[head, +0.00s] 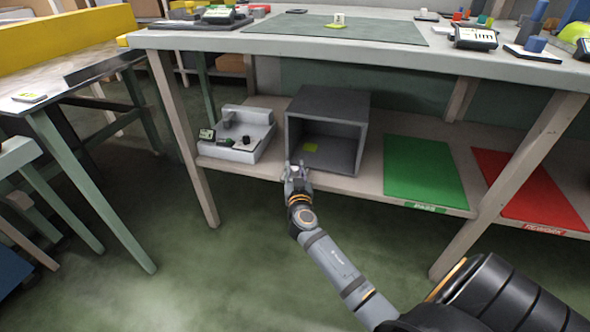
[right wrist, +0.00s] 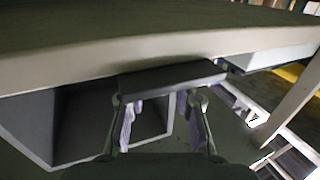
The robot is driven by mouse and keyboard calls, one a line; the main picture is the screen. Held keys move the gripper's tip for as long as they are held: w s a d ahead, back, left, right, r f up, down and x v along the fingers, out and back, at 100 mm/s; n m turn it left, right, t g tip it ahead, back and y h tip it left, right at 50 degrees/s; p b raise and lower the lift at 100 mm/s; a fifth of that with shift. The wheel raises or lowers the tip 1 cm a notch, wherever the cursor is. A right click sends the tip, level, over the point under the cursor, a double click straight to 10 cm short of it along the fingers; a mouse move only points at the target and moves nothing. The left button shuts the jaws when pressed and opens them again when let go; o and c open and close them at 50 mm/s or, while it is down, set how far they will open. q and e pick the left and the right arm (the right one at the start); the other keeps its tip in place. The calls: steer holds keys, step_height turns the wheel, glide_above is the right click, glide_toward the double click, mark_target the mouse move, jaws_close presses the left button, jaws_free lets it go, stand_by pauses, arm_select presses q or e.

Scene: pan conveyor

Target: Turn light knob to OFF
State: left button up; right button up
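The dark grey open-fronted box (head: 328,103) stands on the lower shelf, with a small yellow-green patch inside. My right gripper (head: 296,170) is at its lower left front corner, at the shelf's front edge. In the right wrist view, my right gripper (right wrist: 161,100) has its fingers apart, with a dark slab (right wrist: 172,78) just beyond the tips. I cannot tell whether they touch it. No light knob is clearly identifiable; one near the fingers may be hidden. A grey unit (head: 258,132) with small black knob-like parts stands left of the box. My left gripper is out of view.
The lower shelf (head: 375,182) also holds a green mat (head: 425,168) and a red mat (head: 525,185) at right. The worktop (head: 400,60) overhangs the shelf. Table legs (head: 178,130) stand at left and right. The green floor in front is mostly clear.

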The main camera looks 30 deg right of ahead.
jaws_close()
steer(key=shift+f+n+t+y, duration=0.1)
steer(key=shift+n+t+y, duration=0.3)
steer(key=shift+n+y, duration=0.45)
steer(key=o, duration=0.5)
jaws_free()
steer(key=shift+o, duration=0.2)
steer(key=v, duration=1.2)
steer(key=shift+s+d, duration=0.1)
